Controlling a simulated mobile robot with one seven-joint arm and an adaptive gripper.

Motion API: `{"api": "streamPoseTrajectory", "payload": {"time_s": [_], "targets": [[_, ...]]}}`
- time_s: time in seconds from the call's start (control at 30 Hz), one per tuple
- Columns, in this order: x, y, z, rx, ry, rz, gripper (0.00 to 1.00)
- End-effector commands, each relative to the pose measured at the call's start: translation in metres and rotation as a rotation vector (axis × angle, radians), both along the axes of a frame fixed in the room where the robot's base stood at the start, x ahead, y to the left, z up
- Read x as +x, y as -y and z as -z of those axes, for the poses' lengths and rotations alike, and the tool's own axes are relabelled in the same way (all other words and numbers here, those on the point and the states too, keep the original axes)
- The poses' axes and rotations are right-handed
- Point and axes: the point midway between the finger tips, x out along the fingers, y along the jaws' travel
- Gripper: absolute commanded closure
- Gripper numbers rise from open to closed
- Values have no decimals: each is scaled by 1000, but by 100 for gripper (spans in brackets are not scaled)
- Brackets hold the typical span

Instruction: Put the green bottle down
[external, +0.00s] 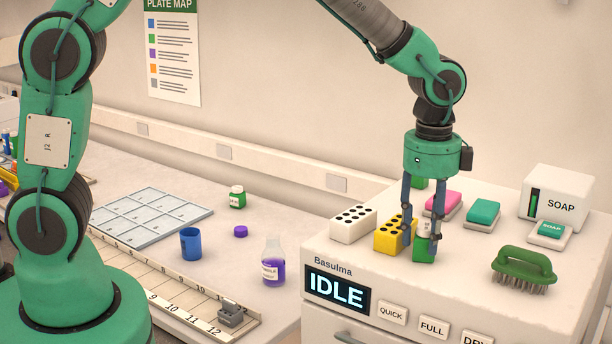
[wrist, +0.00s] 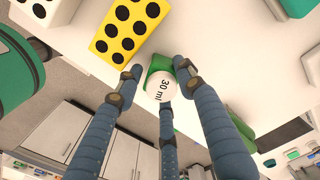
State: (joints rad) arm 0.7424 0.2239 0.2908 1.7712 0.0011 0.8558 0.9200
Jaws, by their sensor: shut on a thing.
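The green bottle (external: 424,252) is between the fingers of my gripper (external: 421,238), upright or nearly so, over the front part of the white machine's top (external: 450,292). I cannot tell whether its base touches that surface. In the wrist view the bottle's white cap marked "30 ml" (wrist: 161,86) faces the camera, with green body (wrist: 158,64) showing around it. My gripper (wrist: 160,82) is shut on the bottle, with blue fingers around it. Another green bottle with a white cap (external: 237,198) stands on the bench to the left.
A yellow block with black holes (external: 388,236) is close to the left of the held bottle, with a white one (external: 352,224) beyond. Pink (external: 440,202) and teal (external: 484,211) pieces lie behind. A green brush (external: 523,263) lies right; bare surface separates it from the bottle.

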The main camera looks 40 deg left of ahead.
Motion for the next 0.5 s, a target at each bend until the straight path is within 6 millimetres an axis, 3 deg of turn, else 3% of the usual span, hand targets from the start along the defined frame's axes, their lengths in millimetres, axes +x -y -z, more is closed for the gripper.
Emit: {"api": "streamPoseTrajectory", "payload": {"time_s": [0.07,0.5], "targets": [[0,0,1,0,0,0,54],[0,0,-4,0,0,0,54]]}}
